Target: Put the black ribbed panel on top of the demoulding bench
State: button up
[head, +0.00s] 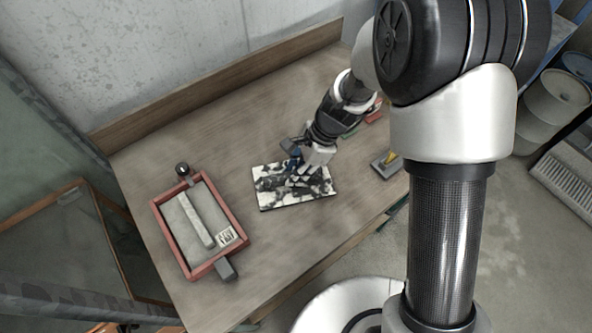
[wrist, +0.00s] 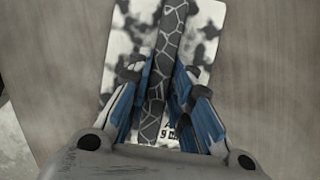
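A flat panel (head: 268,191) with black and white blotches is the only panel under my gripper; it lies low over, or on, a wood-topped bench (head: 310,232). In the wrist view the panel (wrist: 208,48) carries a raised-looking dark strip (wrist: 165,55) with pale crack-like lines, and small print near its bottom edge. My gripper (head: 296,172) is over the panel's middle. Its blue-lined fingers (wrist: 164,75) stand on either side of the strip, very close to it; whether they press on it I cannot tell. No label shows whether this is the demoulding bench.
A red-framed tray (head: 245,230) with a grey bar (head: 195,221) stands left on the bench. A small grey item with a yellow part (head: 389,163) lies right of the panel. A backboard (head: 215,85) borders the wall. Bench surface is bare between tray and panel. Drums (head: 553,100) stand far right.

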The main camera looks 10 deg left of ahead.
jog(key=o, duration=0.4)
jog(key=shift+c, duration=0.2)
jog(key=p+v, duration=0.4)
jog(key=v, duration=0.9)
jog(key=s+d+r+n+t+h, duration=0.1)
jog(key=s+d+r+n+t, duration=0.15)
jog(key=d+r, duration=0.3)
jog(key=s+d+r+n+t, duration=0.1)
jog(key=s+d+r+n, duration=0.25)
jog(key=r, duration=0.35)
jog(key=s+d+r+n+t+h, duration=0.1)
jog(key=s+d+r+n, duration=0.1)
jog(key=s+d, duration=0.3)
jog(key=s+d+r+n+t+h, duration=0.2)
jog(key=s+d+r+n, duration=0.1)
jog(key=s+d+n, duration=0.1)
jog(key=shift+s+d+n, duration=0.3)
jog(key=shift+s+d, duration=0.35)
jog(key=shift+s, duration=0.5)
jog(key=shift+f, duration=0.1)
